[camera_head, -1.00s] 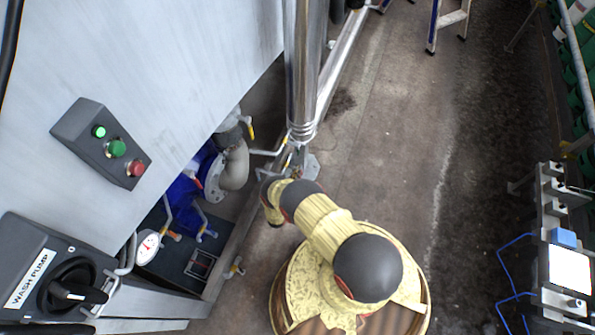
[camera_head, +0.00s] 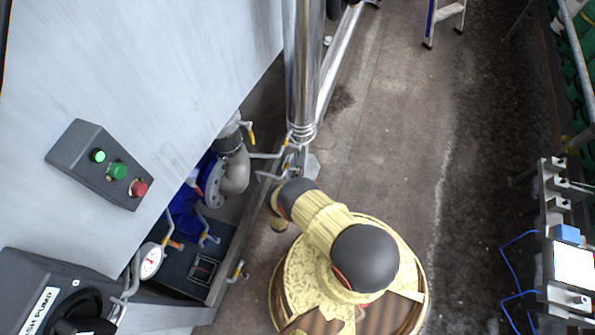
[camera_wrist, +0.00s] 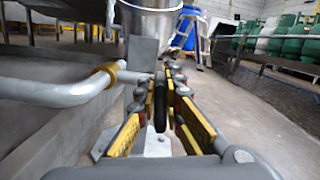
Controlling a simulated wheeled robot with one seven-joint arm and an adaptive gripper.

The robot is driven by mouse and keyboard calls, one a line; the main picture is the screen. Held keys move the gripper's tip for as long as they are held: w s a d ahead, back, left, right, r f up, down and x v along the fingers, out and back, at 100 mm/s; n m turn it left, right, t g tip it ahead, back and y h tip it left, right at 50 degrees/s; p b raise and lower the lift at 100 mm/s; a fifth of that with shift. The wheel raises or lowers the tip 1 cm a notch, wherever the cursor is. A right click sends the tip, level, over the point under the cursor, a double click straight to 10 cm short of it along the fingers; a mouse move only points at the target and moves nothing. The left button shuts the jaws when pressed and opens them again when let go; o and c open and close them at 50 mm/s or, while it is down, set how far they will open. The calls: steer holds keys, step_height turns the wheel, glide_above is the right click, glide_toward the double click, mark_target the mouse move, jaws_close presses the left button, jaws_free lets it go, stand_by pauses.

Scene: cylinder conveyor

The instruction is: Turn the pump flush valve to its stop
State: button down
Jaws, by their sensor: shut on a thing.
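In the wrist view my gripper (camera_wrist: 167,84) has its yellow-sided fingers closed in on a dark, narrow piece (camera_wrist: 160,105) seen edge-on between them. It looks like the valve's handle, but the fingers hide most of it. In the head view my arm reaches to the foot of the steel column, and my gripper is hard to make out there. Several grey levers with yellow parts (camera_head: 284,146) sit by that foot. Which one I hold cannot be told there.
The steel column (camera_head: 304,70) rises beside the grip. A blue pump (camera_head: 208,178) with a grey elbow pipe (camera_head: 236,170) and a gauge (camera_head: 151,262) lies left. A button box (camera_head: 105,165) is on the metal wall. Concrete floor (camera_head: 395,130) is clear to the right.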

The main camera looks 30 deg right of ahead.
steer(key=c, duration=1.9)
jaws_free()
steer(key=v, duration=1.2)
